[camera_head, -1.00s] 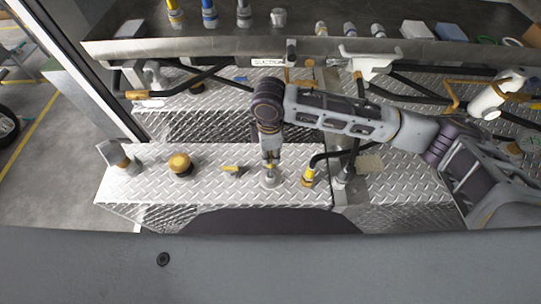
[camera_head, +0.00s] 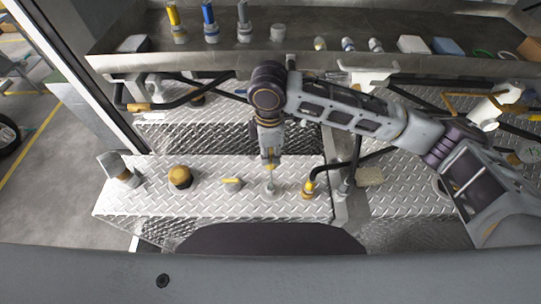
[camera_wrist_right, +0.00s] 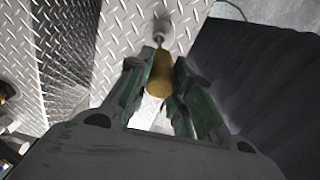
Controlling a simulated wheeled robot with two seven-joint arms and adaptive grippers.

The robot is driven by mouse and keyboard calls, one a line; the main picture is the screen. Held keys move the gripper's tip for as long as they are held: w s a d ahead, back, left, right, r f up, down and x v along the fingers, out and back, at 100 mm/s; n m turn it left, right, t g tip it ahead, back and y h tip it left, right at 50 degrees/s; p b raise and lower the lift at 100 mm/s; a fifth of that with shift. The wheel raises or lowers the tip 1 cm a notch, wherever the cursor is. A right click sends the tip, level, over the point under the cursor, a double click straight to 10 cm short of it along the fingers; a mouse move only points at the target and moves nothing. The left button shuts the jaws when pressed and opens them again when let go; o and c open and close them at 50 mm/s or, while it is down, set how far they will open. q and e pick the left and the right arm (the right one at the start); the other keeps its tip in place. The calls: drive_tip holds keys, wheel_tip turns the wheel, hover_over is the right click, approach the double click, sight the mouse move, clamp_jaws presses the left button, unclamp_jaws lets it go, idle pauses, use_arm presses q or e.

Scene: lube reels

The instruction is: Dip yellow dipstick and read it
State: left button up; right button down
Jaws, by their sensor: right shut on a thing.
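My right gripper (camera_head: 268,152) points down over the metal tread-plate deck. It is shut on the yellow handle of the dipstick (camera_head: 269,163). The wrist view shows the yellow handle (camera_wrist_right: 160,80) between the two green-padded fingers. A thin grey rod runs from the handle to a round pale fitting (camera_head: 270,190) on the deck, also in the wrist view (camera_wrist_right: 163,38). The rod still meets the fitting, as far as I can see; how deep it sits is hidden. My left gripper is not in view.
A yellow cap (camera_head: 180,177), a small yellow-handled part (camera_head: 231,183) and a yellow-collared black hose (camera_head: 308,190) stand on the deck near the fitting. A metal shelf (camera_head: 280,62) with several bottles, blocks and caps crosses behind. Black hoses hang below it.

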wheel_tip(320, 180, up, 14)
drive_tip(key=shift+f, duration=0.15)
idle(1.3)
